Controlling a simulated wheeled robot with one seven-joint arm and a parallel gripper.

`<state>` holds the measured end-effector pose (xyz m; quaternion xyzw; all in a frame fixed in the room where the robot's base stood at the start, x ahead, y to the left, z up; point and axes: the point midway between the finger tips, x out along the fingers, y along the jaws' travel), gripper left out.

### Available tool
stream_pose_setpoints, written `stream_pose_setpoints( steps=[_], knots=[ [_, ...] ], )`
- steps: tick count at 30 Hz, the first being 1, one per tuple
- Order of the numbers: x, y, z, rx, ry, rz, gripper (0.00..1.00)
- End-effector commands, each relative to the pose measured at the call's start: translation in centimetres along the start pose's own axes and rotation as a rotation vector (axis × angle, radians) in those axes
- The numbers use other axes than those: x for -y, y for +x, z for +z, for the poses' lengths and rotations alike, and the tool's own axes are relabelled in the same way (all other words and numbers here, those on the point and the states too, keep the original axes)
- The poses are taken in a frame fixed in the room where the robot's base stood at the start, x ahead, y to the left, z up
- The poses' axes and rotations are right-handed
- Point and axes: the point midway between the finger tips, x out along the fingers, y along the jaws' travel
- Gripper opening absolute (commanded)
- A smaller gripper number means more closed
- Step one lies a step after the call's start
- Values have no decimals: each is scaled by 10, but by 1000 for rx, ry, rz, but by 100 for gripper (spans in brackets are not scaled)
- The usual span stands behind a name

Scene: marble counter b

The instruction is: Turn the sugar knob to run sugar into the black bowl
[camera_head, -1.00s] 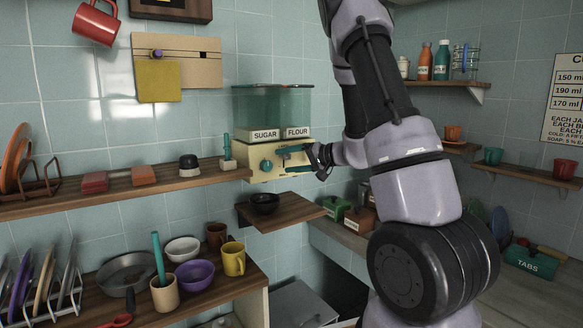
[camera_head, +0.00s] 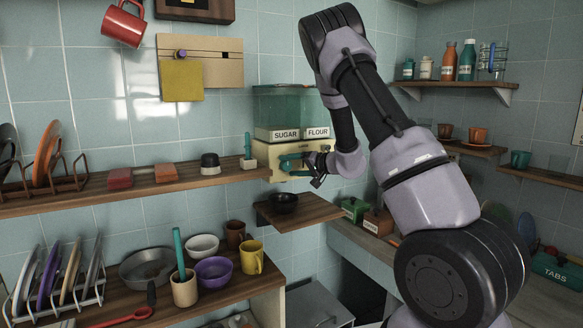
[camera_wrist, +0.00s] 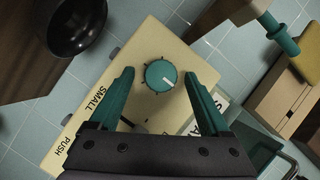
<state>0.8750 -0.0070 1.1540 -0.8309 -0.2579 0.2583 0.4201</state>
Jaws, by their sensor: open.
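The cream dispenser (camera_head: 262,153) has a teal-tinted hopper labelled SUGAR and FLOUR. My gripper (camera_wrist: 158,74) is open, its two teal fingers at either side of the round teal sugar knob (camera_wrist: 160,75). Gaps show on both sides in the wrist view; depth contact cannot be told. The knob has a white pointer mark. In the head view my fingers are in front of the dispenser's face below the SUGAR label and partly hide the knob. The black bowl (camera_head: 284,203) stands on a small wooden shelf (camera_head: 312,212) below the dispenser; it also shows in the wrist view (camera_wrist: 70,22).
A long shelf (camera_head: 130,189) left of the dispenser holds a teal-handled tool (camera_head: 248,150) near its end. A lower counter holds bowls, mugs and a pan (camera_head: 146,266). Green and brown boxes (camera_head: 355,209) stand right of the bowl's shelf.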

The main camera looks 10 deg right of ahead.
Motion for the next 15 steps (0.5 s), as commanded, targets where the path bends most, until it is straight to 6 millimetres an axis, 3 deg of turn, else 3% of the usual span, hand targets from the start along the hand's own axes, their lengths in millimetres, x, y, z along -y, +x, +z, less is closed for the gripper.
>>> stream_pose_setpoints(
  steps=[7,8,13,14,15],
  knots=[
    [0,1,0,0,0,0,81],
    [0,1,0,0,0,0,73],
    [0,1,0,0,0,0,8],
    [0,1,0,0,0,0,0],
    [0,1,0,0,0,0,0]
  ],
)
